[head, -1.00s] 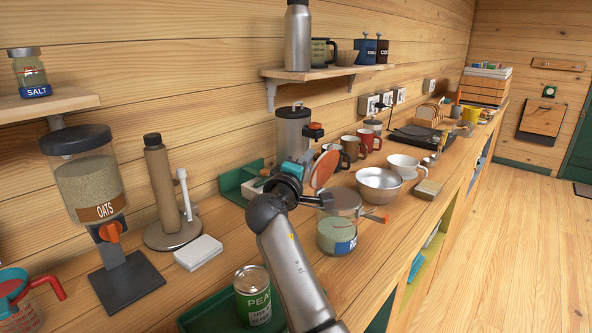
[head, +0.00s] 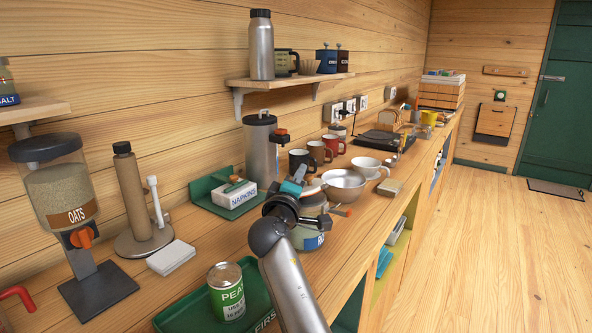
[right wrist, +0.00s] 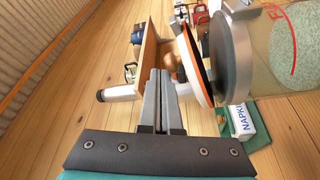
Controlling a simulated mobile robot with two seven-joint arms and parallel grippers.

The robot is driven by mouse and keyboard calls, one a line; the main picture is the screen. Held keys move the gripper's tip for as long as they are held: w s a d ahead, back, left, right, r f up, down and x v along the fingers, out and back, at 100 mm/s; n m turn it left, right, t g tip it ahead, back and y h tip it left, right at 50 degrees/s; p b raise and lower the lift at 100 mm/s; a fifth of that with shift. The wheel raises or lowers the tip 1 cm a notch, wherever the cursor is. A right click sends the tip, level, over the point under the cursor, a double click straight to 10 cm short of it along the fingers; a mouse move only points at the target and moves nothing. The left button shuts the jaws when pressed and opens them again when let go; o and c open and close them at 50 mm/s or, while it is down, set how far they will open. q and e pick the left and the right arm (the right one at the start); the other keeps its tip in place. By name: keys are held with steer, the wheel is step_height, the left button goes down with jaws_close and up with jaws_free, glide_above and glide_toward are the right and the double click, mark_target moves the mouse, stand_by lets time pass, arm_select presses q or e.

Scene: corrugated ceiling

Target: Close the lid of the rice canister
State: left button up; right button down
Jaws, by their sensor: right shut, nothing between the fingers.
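The rice canister (head: 304,242) is a glass jar with a blue label, partly hidden behind my right arm. Its hinged lid (head: 314,187) leans low over the opening. In the right wrist view the pale lid (right wrist: 196,66) has an orange ring and a round wooden knob. A gap shows between lid and grey rim (right wrist: 228,65), so the lid is not flat on it. My right gripper (head: 302,170) is shut and empty, at the lid's upper side; its fingertips (right wrist: 160,72) are close to the knob. I cannot tell whether they touch. My left gripper is not in view.
A napkin box (head: 234,193) sits in a green holder behind. A metal bowl (head: 344,192) and a white cup (head: 366,167) stand right of the canister. A pea can (head: 227,298) stands on a green tray in front. A shelf (head: 282,82) hangs above.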

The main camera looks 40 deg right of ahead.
mark_target(309, 182)
steer(key=shift+s+d+f+b, duration=0.2)
steer(key=shift+s+f+b, duration=0.1)
steer(key=shift+s+f, duration=0.5)
steer(key=shift+f, duration=0.3)
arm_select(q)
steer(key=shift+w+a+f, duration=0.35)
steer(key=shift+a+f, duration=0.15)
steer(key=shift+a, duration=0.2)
arm_select(e)
steer(key=shift+s+d+f, duration=0.1)
steer(key=shift+f, duration=0.05)
